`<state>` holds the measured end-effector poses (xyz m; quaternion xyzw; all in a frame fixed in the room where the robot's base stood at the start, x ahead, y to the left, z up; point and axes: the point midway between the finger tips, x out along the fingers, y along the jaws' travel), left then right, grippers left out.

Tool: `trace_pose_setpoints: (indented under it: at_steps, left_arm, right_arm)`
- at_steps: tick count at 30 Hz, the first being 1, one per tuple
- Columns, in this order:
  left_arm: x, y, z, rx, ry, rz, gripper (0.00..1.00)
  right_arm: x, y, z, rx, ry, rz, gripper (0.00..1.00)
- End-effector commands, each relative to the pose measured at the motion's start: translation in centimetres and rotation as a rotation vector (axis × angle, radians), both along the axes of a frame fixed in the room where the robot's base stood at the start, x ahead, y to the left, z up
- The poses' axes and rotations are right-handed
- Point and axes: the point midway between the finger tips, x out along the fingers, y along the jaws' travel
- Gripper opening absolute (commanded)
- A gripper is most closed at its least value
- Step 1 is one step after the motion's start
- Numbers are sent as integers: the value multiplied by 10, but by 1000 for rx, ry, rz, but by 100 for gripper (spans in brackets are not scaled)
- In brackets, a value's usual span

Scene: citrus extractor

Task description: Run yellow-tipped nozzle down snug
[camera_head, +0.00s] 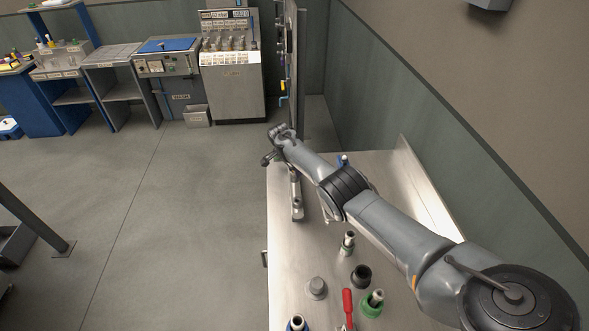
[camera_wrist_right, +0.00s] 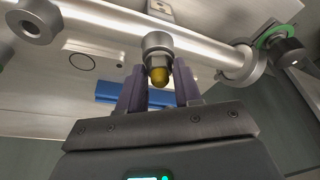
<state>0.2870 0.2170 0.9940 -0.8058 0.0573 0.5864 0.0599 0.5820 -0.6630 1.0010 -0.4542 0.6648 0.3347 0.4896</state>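The yellow-tipped nozzle (camera_wrist_right: 158,72) shows in the right wrist view, a metal hex body with a yellow tip below a horizontal steel pipe (camera_wrist_right: 200,52). My right gripper (camera_wrist_right: 159,82) has its two dark fingers apart, one on each side of the yellow tip. A gap shows beside the tip; contact with the hex body is unclear. How far the nozzle is screwed in cannot be told. In the head view my right arm reaches over the steel bench, with its hand (camera_head: 272,157) at the far end. The nozzle is not discernible there. My left gripper is not in view.
A green-ringed fitting (camera_wrist_right: 280,36) also shows in the wrist view.

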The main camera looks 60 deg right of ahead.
Motion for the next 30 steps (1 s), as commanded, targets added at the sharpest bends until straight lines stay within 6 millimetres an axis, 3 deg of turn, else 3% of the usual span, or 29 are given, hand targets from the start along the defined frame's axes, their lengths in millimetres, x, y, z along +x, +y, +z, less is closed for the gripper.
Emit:
trace_pose_setpoints:
  at_steps: [2,17,30]
  left_arm:
    - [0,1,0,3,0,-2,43]
    - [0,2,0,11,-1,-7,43]
    - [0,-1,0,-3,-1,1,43]
  right_arm:
    - [0,0,0,0,0,1,46]
    - [0,0,-1,-1,-1,78,46]
    - [0,-1,0,0,-1,601,46]
